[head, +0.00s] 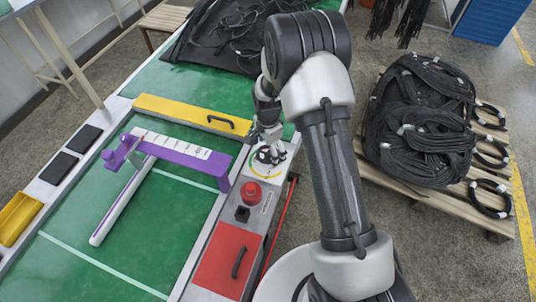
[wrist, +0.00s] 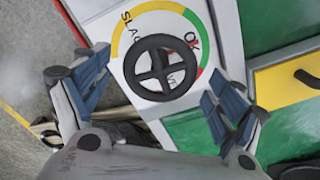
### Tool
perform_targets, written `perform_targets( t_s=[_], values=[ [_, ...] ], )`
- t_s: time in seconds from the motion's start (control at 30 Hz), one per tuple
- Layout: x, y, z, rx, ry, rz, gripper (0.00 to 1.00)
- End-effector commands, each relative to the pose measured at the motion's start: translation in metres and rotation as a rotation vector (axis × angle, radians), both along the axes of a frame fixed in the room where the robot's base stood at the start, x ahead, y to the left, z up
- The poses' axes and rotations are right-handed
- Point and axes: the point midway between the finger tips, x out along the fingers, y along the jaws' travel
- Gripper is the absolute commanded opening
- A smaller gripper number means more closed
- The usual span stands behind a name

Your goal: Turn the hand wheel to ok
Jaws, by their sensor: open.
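The black hand wheel (wrist: 160,68) has a round rim and crossed spokes. It sits on a white plate with a coloured ring: yellow along the side marked SLACK, and green and red around OK (wrist: 191,40). No clear pointer on the wheel shows. In the head view the hand wheel (head: 266,156) is small and partly covered by my gripper (head: 272,140). In the wrist view my gripper (wrist: 152,88) is open, with its blue-grey fingers wide apart on either side of the wheel's lower part. No contact with the rim is visible.
On the same console are a red knob (head: 250,192), a black square part (head: 242,214) and a red lid with a handle (head: 228,258). A purple bracket (head: 195,152) and yellow bar (head: 185,112) lie left. Coiled hoses (head: 425,125) fill a pallet at right.

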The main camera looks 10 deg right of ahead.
Motion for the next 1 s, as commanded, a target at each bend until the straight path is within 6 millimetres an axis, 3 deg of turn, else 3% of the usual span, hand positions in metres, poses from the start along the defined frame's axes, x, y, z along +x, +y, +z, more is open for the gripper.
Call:
perform_targets(
  t_s=[0.2, 0.4, 0.6, 1.0],
  values=[
    [0.001, 0.0, 0.05, -0.001, -0.004, 0.0, 0.87],
    [0.0, 0.0, 0.079, 0.0, -0.002, 0.0, 0.87],
    [0.0, 0.0, 0.088, 0.0, 0.0, 0.0, 0.87],
    [0.0, 0.0, 0.087, 0.0, 0.0, 0.0, 0.87]
  ],
)
